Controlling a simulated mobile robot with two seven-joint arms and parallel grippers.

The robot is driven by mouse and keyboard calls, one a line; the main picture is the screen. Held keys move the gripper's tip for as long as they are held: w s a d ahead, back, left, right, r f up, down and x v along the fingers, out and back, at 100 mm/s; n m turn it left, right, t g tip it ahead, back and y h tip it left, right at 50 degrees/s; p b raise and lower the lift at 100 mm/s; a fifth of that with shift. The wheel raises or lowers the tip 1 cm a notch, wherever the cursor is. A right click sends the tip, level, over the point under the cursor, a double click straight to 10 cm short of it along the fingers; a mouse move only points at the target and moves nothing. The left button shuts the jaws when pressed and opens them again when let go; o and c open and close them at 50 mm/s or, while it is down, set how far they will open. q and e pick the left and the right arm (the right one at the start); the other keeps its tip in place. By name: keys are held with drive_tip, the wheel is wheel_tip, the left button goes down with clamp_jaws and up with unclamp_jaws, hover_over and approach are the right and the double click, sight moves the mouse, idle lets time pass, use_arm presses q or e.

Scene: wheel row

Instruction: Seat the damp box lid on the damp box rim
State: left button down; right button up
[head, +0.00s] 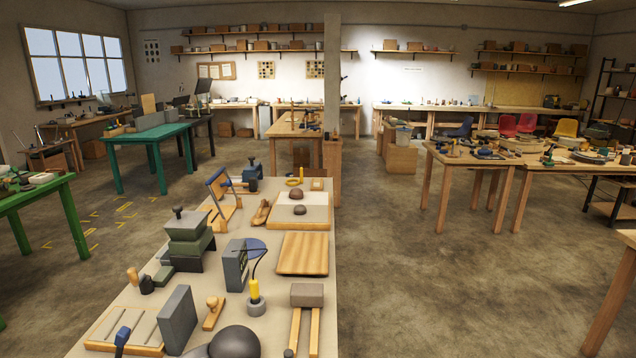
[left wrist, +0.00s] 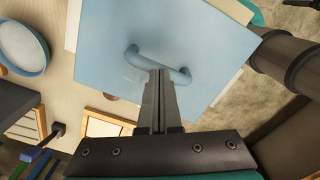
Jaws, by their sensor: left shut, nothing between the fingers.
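A light blue square panel with a raised bar handle, which looks like the damp box lid (left wrist: 110,70), fills the upper middle of the left wrist view. My left gripper (left wrist: 160,74) is shut, its fingertips in front of the middle of the handle (left wrist: 135,55). Nothing is held between the fingers; I cannot tell whether they touch the handle. Pale edges show past the panel's sides, but I cannot tell whether they belong to the damp box rim. I cannot make out the lid or box in the head view. My right gripper is in neither view.
In the left wrist view a round blue-rimmed dish (left wrist: 22,48) lies left of the panel. In the head view a long table (head: 318,248) holds a grey-green stack (head: 188,235), a wooden board (head: 303,254) and several tools. Open floor (head: 420,285) lies to its right.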

use_arm(q)
drive_tip(key=shift+s, duration=0.1)
idle(0.5)
drive_tip(key=shift+r+p, duration=2.35)
drive_tip(key=shift+r, duration=0.65)
drive_tip(key=shift+f, duration=0.1)
